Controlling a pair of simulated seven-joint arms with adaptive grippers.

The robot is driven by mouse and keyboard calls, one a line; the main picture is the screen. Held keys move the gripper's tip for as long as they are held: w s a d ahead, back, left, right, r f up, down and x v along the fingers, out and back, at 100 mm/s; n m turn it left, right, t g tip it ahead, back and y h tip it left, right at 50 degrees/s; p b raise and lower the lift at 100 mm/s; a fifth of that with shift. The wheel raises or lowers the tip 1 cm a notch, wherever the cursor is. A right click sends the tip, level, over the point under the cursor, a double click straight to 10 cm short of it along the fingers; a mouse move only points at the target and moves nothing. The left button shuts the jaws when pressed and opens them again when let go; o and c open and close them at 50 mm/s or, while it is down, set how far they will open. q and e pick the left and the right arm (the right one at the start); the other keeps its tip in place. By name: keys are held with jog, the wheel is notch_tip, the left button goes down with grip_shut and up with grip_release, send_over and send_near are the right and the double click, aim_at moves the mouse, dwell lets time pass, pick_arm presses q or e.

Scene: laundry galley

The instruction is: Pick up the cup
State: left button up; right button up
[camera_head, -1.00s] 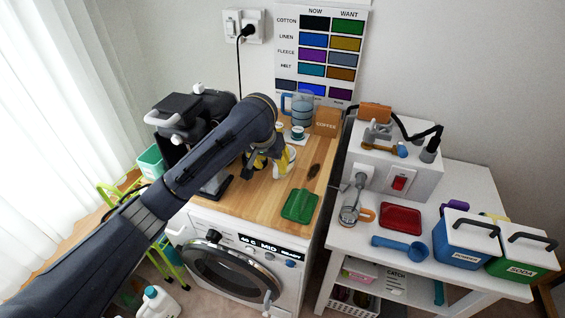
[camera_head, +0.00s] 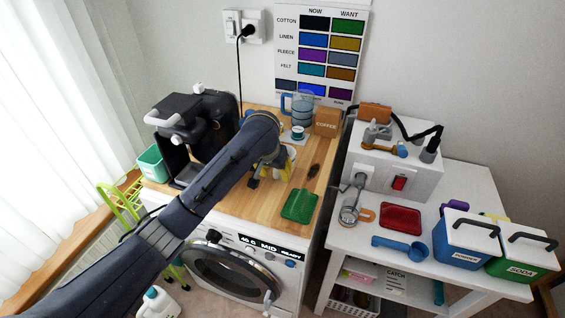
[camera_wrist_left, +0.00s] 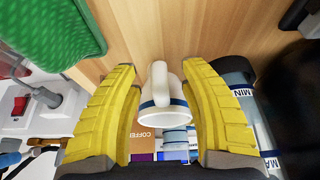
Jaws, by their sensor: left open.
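The cup is white with a blue band near its rim; in the left wrist view the cup (camera_wrist_left: 163,115) sits between my finger pads, its handle pointing toward the top of the picture. My left gripper (camera_wrist_left: 160,70) is open, with one yellow finger on each side of the cup and small gaps visible. In the head view my left gripper (camera_head: 270,172) is low over the wooden counter, mostly covered by its own arm. A white patch shows beside it there, but I cannot tell if it is the cup. My right gripper is in neither view.
A green tray (camera_head: 300,205) lies in front of the gripper on the wooden counter (camera_head: 240,205). A black coffee machine (camera_head: 185,125) stands to the left. A brown coffee box (camera_head: 327,122), a small white-and-teal item (camera_head: 297,132) and a blue-handled jug (camera_head: 302,107) stand behind.

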pick_arm(q)
jog(key=shift+c, duration=0.4)
grip_shut()
jog(key=shift+r, duration=0.1)
notch_tip(320, 180, up, 20)
dwell(0.9)
